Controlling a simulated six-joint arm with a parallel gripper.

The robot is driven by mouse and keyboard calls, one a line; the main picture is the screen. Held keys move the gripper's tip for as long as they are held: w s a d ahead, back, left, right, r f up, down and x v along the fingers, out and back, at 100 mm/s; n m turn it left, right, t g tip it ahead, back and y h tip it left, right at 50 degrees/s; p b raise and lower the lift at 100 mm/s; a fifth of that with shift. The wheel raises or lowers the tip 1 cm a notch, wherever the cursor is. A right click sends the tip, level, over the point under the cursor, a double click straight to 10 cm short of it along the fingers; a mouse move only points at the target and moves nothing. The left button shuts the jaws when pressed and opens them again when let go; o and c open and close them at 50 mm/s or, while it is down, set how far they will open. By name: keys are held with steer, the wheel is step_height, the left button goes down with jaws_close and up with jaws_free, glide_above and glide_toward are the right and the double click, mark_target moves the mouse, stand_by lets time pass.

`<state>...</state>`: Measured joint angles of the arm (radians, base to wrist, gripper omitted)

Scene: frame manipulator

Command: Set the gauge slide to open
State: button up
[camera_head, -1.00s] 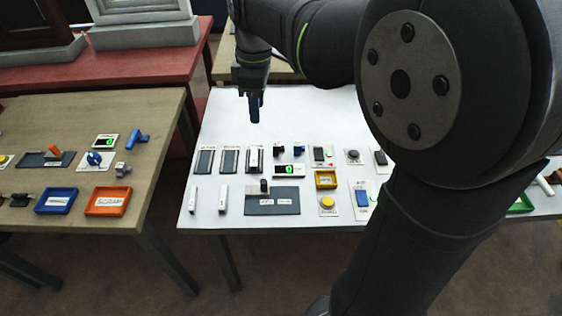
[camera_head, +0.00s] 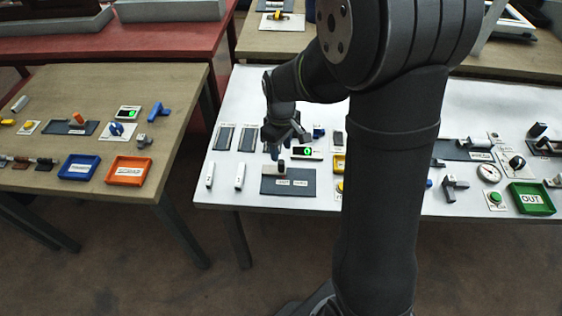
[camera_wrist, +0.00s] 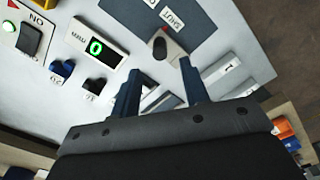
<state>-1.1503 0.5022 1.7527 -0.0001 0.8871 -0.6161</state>
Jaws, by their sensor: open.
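A slide with a dark plate (camera_head: 305,178) lies on the white table below my gripper; I take it for the gauge slide. It also shows at the top of the wrist view (camera_wrist: 200,38), where one label reads SHUT. Its dark upright knob (camera_wrist: 160,48) stands on a pale strip near that label. My gripper (camera_wrist: 159,67) is open and points down at the knob. The knob appears just beyond the gap between the two blue fingertips, and I see no contact. In the head view my gripper (camera_head: 281,153) is small and its fingertips are hard to make out.
A display with a green 0 (camera_wrist: 96,47) lies close beside the slide. Small blue (camera_wrist: 62,70) and dark (camera_wrist: 94,87) parts sit near it. Pale bars (camera_head: 240,176) stand left of the plate. My arm hides part of the table.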

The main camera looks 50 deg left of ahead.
mark_target(281, 159)
step_height(281, 159, down, 7)
steer(key=shift+f, duration=0.1)
stand_by(0.3)
jaws_close()
